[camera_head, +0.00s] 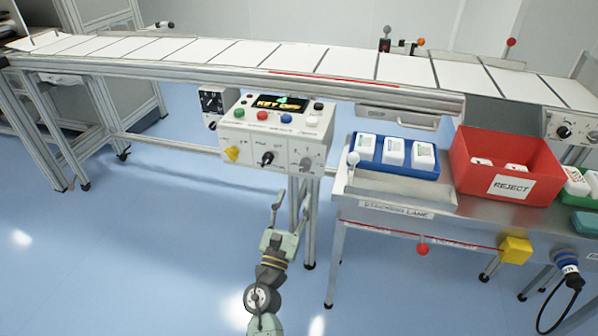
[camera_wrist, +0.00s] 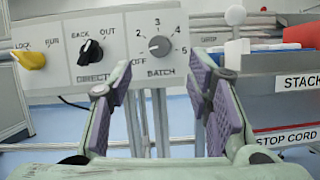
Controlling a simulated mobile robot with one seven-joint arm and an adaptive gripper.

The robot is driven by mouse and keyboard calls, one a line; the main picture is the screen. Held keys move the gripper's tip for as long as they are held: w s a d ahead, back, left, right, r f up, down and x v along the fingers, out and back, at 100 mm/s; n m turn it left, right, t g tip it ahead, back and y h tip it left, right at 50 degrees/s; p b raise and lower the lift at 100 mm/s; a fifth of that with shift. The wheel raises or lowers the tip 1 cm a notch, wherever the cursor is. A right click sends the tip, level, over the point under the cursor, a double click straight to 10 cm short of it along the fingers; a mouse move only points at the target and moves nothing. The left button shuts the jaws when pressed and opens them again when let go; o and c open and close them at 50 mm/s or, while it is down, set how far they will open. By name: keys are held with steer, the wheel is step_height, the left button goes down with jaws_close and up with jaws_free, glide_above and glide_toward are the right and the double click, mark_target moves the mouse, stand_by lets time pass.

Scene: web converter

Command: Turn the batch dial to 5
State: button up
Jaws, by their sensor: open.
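The batch dial (camera_wrist: 159,46) is a small grey knob at the right end of the white control panel (camera_wrist: 110,22). In the wrist view OFF, 2, 3, 4 and 5 are printed around it, with 5 at its right. I cannot tell surely where its pointer aims. The batch dial also shows in the head view (camera_head: 305,163). My gripper (camera_wrist: 161,75) is open and empty, its purple-padded fingers spread to either side below the dial, apart from it. In the head view my gripper (camera_head: 290,203) is below and in front of the panel.
A black direction knob (camera_wrist: 90,52) and a yellow lock/run knob (camera_wrist: 30,60) sit left of the dial. Buttons and a display (camera_head: 279,103) top the panel. The floor in front is clear.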

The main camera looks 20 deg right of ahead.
mark_target(304, 167)
steer(key=p+x, duration=0.2)
steer(key=x, duration=0.7)
steer(key=shift+w+r, duration=0.1)
jaws_close()
stand_by(0.4)
